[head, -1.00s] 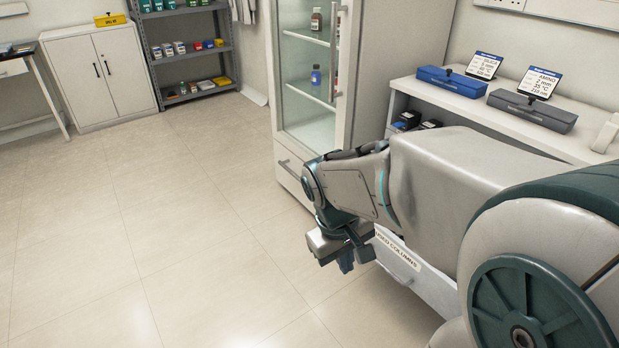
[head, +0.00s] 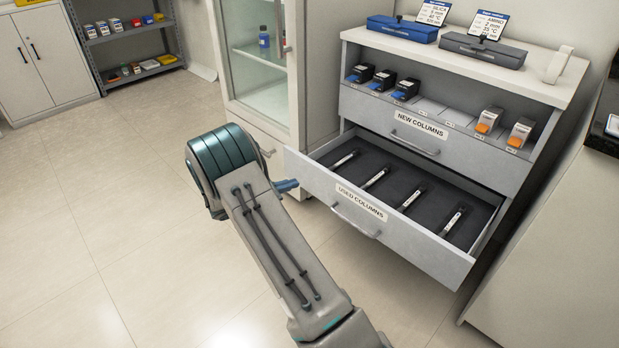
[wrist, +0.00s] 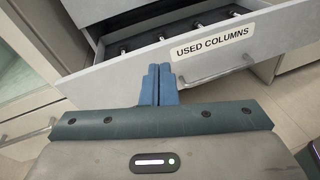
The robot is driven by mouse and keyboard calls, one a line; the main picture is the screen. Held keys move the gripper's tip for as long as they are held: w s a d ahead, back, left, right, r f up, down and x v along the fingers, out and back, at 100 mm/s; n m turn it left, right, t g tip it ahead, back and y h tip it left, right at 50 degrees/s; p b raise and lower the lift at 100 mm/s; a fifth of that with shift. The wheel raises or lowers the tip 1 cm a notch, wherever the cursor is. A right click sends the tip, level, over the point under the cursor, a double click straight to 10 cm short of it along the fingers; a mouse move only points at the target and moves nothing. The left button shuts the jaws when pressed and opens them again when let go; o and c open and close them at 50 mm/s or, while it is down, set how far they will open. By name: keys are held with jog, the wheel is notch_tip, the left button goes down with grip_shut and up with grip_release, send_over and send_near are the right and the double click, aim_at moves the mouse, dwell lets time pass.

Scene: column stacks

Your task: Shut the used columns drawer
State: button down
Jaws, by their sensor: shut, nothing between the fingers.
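The used columns drawer (head: 400,237) is pulled well out of the cabinet in the head view. Several slim columns lie on its dark lining. Its grey front bears a USED COLUMNS label and a bar handle (head: 355,222). In the wrist view the drawer front (wrist: 115,82) lies just beyond my gripper (wrist: 158,70), with the label and the handle to the right of the fingers. The blue fingers are together and empty. In the head view my gripper (head: 290,186) is by the left end of the drawer front, partly hidden by my arm. I cannot tell whether it touches.
The NEW COLUMNS drawer (head: 440,140) above holds several boxes. Blue (head: 402,29) and dark grey (head: 482,49) cases with signs stand on the cabinet top. A glass-door cabinet (head: 255,60) stands to the left. The floor in front is clear.

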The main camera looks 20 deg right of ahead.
jog(key=w+a+f+n+t+h, duration=0.1)
jog(key=w+a+f+n+t, duration=0.1)
jog(key=w+f+n+t, duration=0.3)
jog(key=m+g+b, duration=0.1)
jog(key=b, duration=0.4)
send_near(316, 168)
jog(key=x, duration=0.5)
jog(key=shift+w+d+f, duration=0.1)
jog(key=shift+d+f, duration=0.05)
jog(key=shift+w+d, duration=0.25)
jog(key=shift+d, duration=0.45)
